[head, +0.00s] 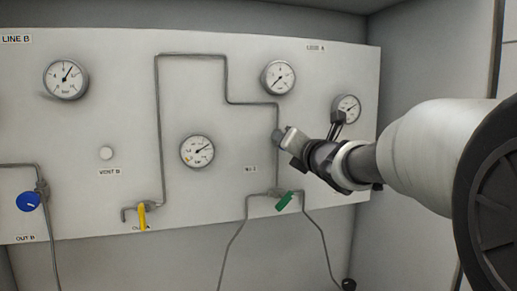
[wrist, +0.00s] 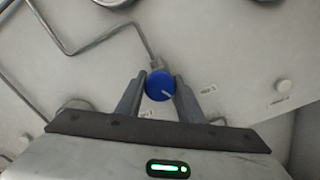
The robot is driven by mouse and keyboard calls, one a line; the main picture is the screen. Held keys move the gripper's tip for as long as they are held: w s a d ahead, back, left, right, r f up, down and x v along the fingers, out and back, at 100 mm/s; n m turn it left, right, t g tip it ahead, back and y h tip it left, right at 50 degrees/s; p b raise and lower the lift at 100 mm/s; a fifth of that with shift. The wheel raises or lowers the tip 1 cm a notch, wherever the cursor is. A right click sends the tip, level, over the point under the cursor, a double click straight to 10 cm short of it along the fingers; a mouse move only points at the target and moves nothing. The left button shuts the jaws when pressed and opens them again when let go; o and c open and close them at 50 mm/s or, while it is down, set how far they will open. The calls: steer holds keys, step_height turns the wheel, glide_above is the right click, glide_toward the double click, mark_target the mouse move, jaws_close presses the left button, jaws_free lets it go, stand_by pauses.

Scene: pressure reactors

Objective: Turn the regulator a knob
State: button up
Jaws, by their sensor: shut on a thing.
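The regulator A knob (wrist: 158,88) is a round blue knob with a white pointer line, seen in the middle of the wrist view at the end of a metal pipe. My gripper (wrist: 161,80) has one finger on each side of it and is shut on it. In the head view, my gripper (head: 281,138) reaches in from the right to the panel, below a gauge, and hides the knob there.
The pale panel (head: 110,75) carries several gauges, one gauge (head: 278,77) just above my gripper. A green lever (head: 285,201) sits below it, and a yellow lever (head: 142,215) lower left. Another blue knob (head: 28,201) is at far left. Thin metal pipes run across the panel.

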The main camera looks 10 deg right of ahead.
steer(key=m, duration=0.6)
steer(key=shift+m, duration=0.3)
steer(key=m, duration=0.3)
steer(key=shift+m+p, duration=0.3)
steer(key=m+p, duration=0.1)
steer(key=m, duration=0.2)
steer(key=shift+r+m, duration=0.1)
steer(key=shift+m, duration=0.2)
steer(key=m+p, duration=0.2)
steer(key=m, duration=0.3)
steer(key=shift+m+p, duration=0.5)
steer(key=shift+m, duration=2)
steer(key=o, duration=1.1)
steer(key=shift+c, duration=0.2)
